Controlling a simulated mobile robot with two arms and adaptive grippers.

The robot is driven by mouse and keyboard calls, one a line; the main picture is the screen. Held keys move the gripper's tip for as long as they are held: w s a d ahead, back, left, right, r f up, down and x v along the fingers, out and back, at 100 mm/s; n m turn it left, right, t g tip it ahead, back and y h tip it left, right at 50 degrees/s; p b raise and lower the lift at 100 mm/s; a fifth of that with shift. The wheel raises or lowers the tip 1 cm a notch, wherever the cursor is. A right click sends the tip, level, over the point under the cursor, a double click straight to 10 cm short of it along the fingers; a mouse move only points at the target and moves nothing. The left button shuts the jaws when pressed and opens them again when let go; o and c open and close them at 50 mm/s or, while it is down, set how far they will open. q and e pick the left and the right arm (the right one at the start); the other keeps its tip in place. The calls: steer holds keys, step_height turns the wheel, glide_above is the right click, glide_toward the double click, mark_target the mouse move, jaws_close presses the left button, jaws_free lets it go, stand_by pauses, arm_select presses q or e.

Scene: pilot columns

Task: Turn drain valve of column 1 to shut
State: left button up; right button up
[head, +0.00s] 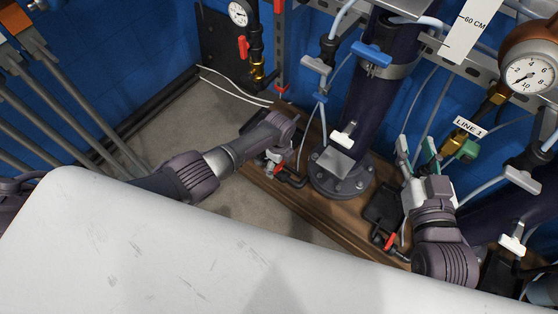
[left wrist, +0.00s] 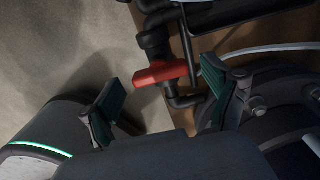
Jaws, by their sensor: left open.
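A drain valve with a red handle (head: 276,170) sits low beside the base of the dark column (head: 370,95) in the middle. In the left wrist view its red handle (left wrist: 160,73) lies crosswise to the black valve body (left wrist: 154,40). My left gripper (head: 280,152) is at this valve and partly hides it in the head view. In the left wrist view my left gripper (left wrist: 163,88) is open, with the handle ahead of and between its fingertips, no grip visible. My right gripper (head: 417,152) is apart from it, right of the middle column, with a gap between its fingers.
Another red handle (head: 390,241) sits low near my right arm. A pressure gauge (head: 530,74) and a LINE 1 tag (head: 469,127) are at the right. The column's bolted flange (head: 342,182) is close to my left gripper. Bare floor (head: 190,125) lies left of the wooden base.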

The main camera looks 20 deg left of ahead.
arm_select(q)
step_height(320, 180, up, 12)
stand_by(0.6)
